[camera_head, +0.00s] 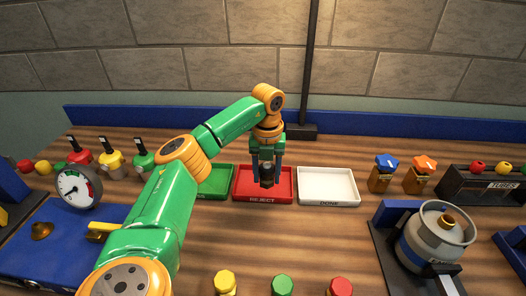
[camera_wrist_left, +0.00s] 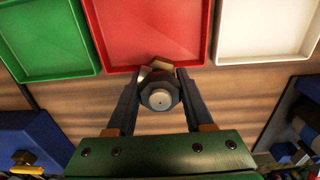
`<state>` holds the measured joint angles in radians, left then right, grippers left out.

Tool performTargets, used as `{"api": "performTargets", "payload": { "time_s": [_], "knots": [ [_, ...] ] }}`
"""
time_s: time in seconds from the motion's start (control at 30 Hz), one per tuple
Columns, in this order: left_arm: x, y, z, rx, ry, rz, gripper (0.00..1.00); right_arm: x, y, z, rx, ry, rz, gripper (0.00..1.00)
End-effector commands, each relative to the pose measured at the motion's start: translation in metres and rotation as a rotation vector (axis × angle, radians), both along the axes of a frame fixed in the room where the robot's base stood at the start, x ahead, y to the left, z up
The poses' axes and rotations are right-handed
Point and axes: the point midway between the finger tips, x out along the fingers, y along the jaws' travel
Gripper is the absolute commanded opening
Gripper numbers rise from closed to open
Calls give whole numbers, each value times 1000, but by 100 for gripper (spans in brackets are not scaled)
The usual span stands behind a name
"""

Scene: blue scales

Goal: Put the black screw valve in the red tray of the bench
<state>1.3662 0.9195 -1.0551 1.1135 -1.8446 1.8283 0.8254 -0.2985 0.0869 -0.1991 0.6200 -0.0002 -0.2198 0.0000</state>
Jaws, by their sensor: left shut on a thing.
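My left gripper (camera_head: 267,160) is shut on the black screw valve (camera_head: 267,179). In the left wrist view the valve (camera_wrist_left: 160,92) shows a dark body, a pale round end and a brassy part, between the two fingers of the gripper (camera_wrist_left: 158,98). The red tray (camera_head: 243,183), marked REJECT, stands on the bench. In the head view the valve appears in front of the tray's middle. In the wrist view it overlaps the tray's edge (camera_wrist_left: 150,66). Its height above the tray is hard to tell. My right gripper is not in view.
A green tray (camera_head: 217,183) stands left of the red one, and a white tray (camera_head: 327,187) marked DONE stands right. A gauge (camera_head: 75,188) is at left, a gas canister (camera_head: 437,237) at right. Other valves with blue (camera_head: 386,161) and orange (camera_head: 424,164) tops stand right of the trays.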

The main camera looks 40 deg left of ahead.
Motion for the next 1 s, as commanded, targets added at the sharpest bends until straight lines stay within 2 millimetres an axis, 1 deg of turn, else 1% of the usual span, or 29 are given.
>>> {"api": "performTargets", "payload": {
  "time_s": [0.03,0.2,0.3,0.4,0.7,0.73,0.77,0.8,0.83,1.0],
  "knots": [
    [2,6,-5,1,3,4,0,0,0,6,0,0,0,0],
    [10,19,-25,0,1,2,0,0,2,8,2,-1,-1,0],
    [9,20,-43,2,4,-2,0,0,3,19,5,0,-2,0],
    [10,20,-56,1,1,-3,0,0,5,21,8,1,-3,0],
    [10,20,-61,1,-2,-3,0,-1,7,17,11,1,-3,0],
    [10,20,-61,1,-2,-3,55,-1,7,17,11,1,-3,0],
    [10,20,-60,1,-2,-3,63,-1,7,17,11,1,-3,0],
    [10,20,-60,1,-2,-3,74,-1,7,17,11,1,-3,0],
    [10,20,-60,1,-2,-3,82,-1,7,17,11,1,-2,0],
    [10,20,-60,1,-2,-2,82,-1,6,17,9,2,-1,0]
  ]
}}
